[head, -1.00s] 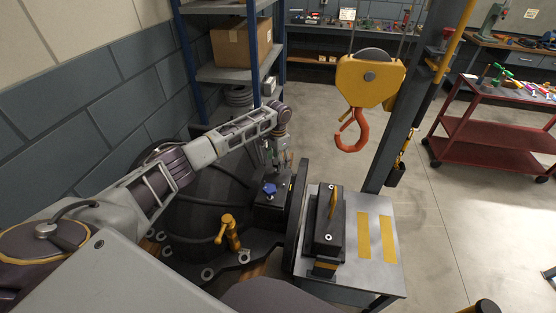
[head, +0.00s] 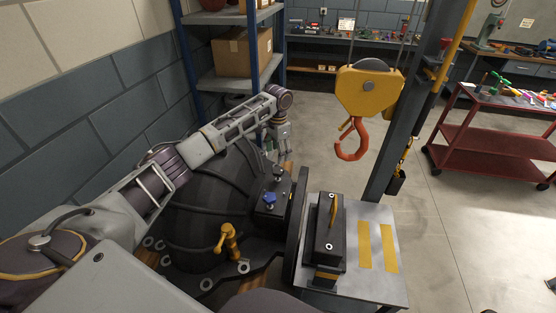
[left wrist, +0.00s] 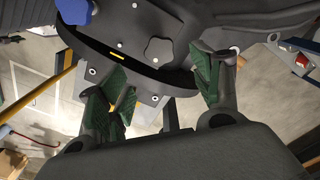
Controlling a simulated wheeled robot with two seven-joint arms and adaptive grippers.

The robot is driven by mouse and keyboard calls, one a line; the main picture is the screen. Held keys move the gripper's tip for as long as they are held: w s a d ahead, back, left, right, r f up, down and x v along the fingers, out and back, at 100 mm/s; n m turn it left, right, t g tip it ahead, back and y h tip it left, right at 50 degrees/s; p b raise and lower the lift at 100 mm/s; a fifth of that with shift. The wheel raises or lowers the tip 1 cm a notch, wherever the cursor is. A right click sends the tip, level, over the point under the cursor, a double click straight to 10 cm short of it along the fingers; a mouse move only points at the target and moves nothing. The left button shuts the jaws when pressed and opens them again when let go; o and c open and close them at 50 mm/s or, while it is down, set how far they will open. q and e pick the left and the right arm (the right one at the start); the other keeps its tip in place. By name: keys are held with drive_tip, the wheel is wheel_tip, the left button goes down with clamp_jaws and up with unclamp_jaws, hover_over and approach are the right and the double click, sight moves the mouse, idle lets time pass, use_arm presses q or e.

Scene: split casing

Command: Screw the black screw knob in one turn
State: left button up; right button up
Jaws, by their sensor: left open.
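The black screw knob (left wrist: 158,50) is a small star-shaped knob on the dark casing. In the left wrist view it sits beyond and between my left gripper's fingers, not touching them. A blue knob (head: 270,197) stands beside it on the dark block (head: 268,212); it also shows in the left wrist view (left wrist: 76,10). My left gripper (left wrist: 165,78) has its green-padded fingers spread apart with nothing between them. In the head view the left gripper (head: 282,152) hangs above and behind the block, clear of it. The black knob is hard to make out there. My right gripper is not in view.
The large ribbed casing half (head: 205,195) carries a yellow handle (head: 228,240). A metal bench (head: 370,275) with a black block (head: 329,240) stands to its right. A crane hook (head: 352,140) hangs above. A shelf (head: 235,80) stands behind; open floor lies right.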

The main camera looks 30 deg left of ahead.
use_arm(q)
drive_tip(key=shift+r, duration=1.6)
drive_tip(key=shift+d+f, duration=0.1)
